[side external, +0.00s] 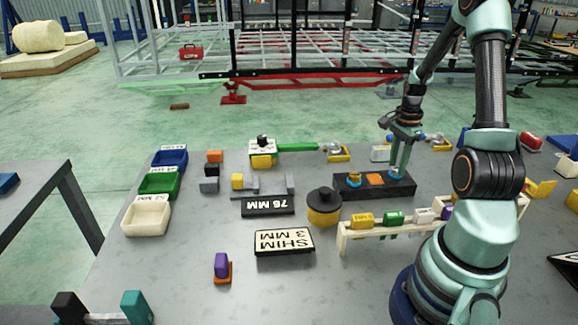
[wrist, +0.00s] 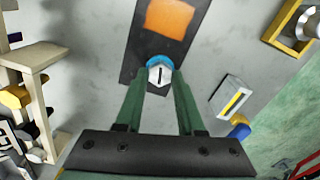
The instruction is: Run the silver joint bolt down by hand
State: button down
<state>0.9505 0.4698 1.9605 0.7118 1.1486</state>
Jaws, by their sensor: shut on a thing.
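The silver joint bolt (wrist: 160,75) has a hex head with a dark slot and sits by a blue ring (wrist: 158,60) at the end of a black block (wrist: 138,62). My gripper (wrist: 160,84) is shut on the bolt head, one green finger on each side. In the side view my gripper (side external: 399,168) points down at the right end of the black block (side external: 345,191); the bolt is mostly hidden there. An orange square (side external: 375,179) lies mid-block, and a gold bolt (side external: 354,177) with a blue ring is at its left end. How deep the silver bolt sits cannot be told.
A white rack (side external: 384,233) with coloured pieces stands in front of the block. A black-and-yellow round pot (side external: 324,207) stands just left. A light box with a yellow stripe (wrist: 232,97) lies to the right in the wrist view. Bare grey table surrounds the block's end.

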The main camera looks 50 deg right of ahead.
aim_at(397, 168)
jog(key=m, duration=0.7)
jog(key=shift+d+r, duration=0.1)
jog(key=m, duration=0.4)
jog(key=shift+m, duration=1.9)
jog(key=c, duration=0.5)
grip_release()
notch_tip(397, 168, up, 12)
jog(key=shift+r, duration=0.1)
